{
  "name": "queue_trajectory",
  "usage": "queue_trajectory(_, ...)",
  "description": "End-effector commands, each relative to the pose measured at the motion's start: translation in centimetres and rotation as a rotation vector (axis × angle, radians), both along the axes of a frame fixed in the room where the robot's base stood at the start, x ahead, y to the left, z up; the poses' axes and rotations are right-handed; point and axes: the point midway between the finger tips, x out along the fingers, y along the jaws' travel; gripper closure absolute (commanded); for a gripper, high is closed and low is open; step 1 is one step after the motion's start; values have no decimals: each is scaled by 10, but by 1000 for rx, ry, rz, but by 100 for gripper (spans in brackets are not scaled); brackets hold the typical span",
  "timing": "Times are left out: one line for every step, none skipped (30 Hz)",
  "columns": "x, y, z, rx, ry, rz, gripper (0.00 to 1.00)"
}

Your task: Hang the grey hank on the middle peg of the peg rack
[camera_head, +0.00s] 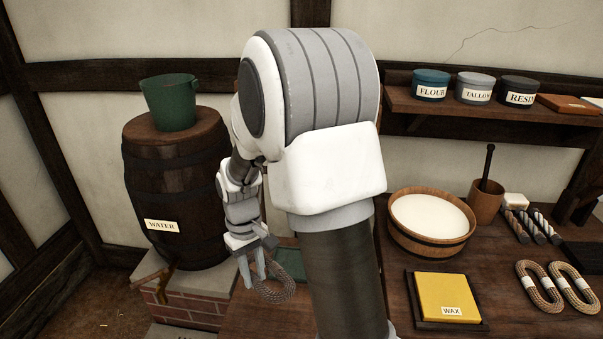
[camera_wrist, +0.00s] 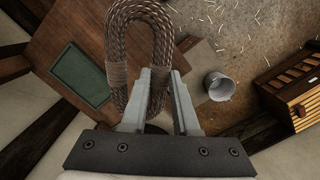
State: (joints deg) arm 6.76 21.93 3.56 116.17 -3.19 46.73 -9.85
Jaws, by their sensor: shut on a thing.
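My gripper (camera_head: 258,268) is shut on the grey hank (camera_head: 285,292), a looped, braided rope that hangs from its fingers above the wooden bench, left of my upper arm. In the wrist view the gripper (camera_wrist: 167,75) has its fingers beside the bound part of the hank (camera_wrist: 127,45), and the loop reaches past the fingertips. I cannot make out the peg rack or its middle peg in either view.
A barrel (camera_head: 175,190) marked WATER bears a green bucket (camera_head: 168,103) at left. On the bench (camera_head: 400,262) are a wooden tub (camera_head: 400,245), a wax block (camera_head: 448,295) and two tan hanks (camera_head: 540,288). A grey bucket (camera_wrist: 219,86) stands on the floor.

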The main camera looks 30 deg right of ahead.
Motion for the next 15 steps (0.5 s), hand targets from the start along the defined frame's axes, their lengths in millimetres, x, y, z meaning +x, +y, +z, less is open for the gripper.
queue_trajectory(-6, -13, 1, -7, 31, 48, 100)
queue_trajectory(-10, -20, 1, -11, 54, 88, 100)
queue_trajectory(-15, -31, 3, -20, 88, 145, 100)
queue_trajectory(-19, -39, 4, -31, 115, 192, 100)
queue_trajectory(-22, -47, 6, -41, 144, 239, 100)
queue_trajectory(-27, -58, 10, -60, 186, 309, 100)
queue_trajectory(-30, -67, 13, -78, 220, 363, 100)
queue_trajectory(-33, -76, 16, -97, 255, 421, 100)
queue_trajectory(-36, -87, 22, -131, 304, 501, 100)
queue_trajectory(-38, -96, 26, -156, 336, 555, 100)
queue_trajectory(-39, -102, 30, -182, 367, 606, 100)
queue_trajectory(-40, -110, 35, -218, 405, 669, 100)
queue_trajectory(-41, -116, 39, -244, 432, 715, 100)
queue_trajectory(-41, -122, 43, -272, 457, 757, 100)
queue_trajectory(-42, -128, 48, -310, 489, 811, 100)
